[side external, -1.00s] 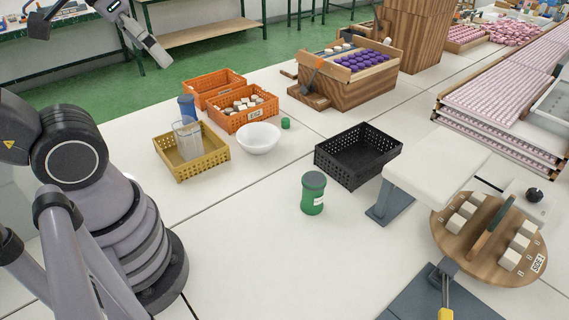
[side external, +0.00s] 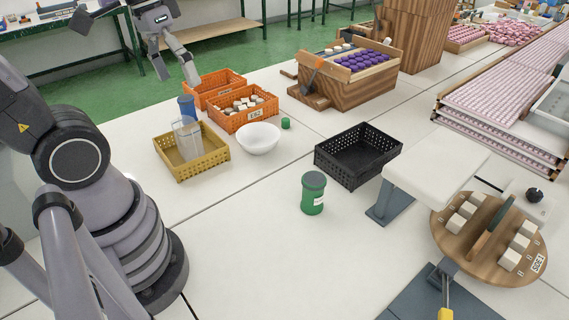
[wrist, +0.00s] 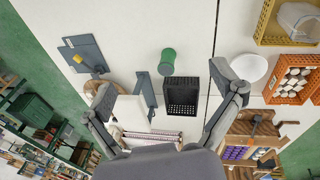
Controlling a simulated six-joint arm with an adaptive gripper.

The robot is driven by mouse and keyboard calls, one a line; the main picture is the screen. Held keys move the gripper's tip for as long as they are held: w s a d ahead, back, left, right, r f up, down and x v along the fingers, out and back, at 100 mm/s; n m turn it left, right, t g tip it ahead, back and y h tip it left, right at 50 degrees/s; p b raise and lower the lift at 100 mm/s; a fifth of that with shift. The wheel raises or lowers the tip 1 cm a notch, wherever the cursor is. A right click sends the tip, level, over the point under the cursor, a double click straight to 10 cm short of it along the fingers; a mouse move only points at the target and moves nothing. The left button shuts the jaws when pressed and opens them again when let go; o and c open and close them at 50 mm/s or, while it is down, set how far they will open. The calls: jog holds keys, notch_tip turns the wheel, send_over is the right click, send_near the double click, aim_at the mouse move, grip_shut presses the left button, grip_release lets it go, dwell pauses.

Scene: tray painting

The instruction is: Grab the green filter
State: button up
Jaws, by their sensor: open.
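The canister also shows in the wrist view (wrist: 167,62), above the black crate. A small green piece (side external: 285,123) lies beside the white bowl. My gripper (side external: 178,78) is open and empty, high up over the back left, behind the orange crates and well away from the canister. In the wrist view its two fingers (wrist: 168,98) are spread wide.
A black crate (side external: 334,168) stands right of the canister, and a white bowl (side external: 258,138) behind it. A yellow crate (side external: 161,155) holds clear and blue containers. Orange crates (side external: 234,125) stand behind. A round wooden board (side external: 480,255) is at right.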

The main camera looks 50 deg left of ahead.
jog(key=w+d+f+n+g+h, duration=0.2)
jog(key=w+f+n+h, duration=1)
jog(key=f+h, duration=0.25)
notch_tip(320, 180, down, 10)
jog(key=w+a+n+t, duration=0.3)
jog(key=n+t, duration=0.4)
jog(key=t, duration=0.1)
jog(key=n+t+y, duration=0.4)
jog(key=n+t, duration=0.1)
jog(key=n, duration=0.2)
send_near(313, 192)
jog(key=a+f, duration=0.1)
jog(key=a, duration=0.1)
jog(key=a+f, duration=0.1)
jog(key=a, duration=0.1)
jog(key=shift+s+a+f, duration=0.15)
jog(key=shift+s+f, duration=0.2)
jog(key=shift+w+f+t, duration=0.1)
jog(key=shift+f+t, duration=0.1)
jog(key=shift+t, duration=0.1)
jog(key=x, duration=1.3)
jog(key=shift+w+d+f, duration=0.15)
jog(key=shift+d, duration=0.1)
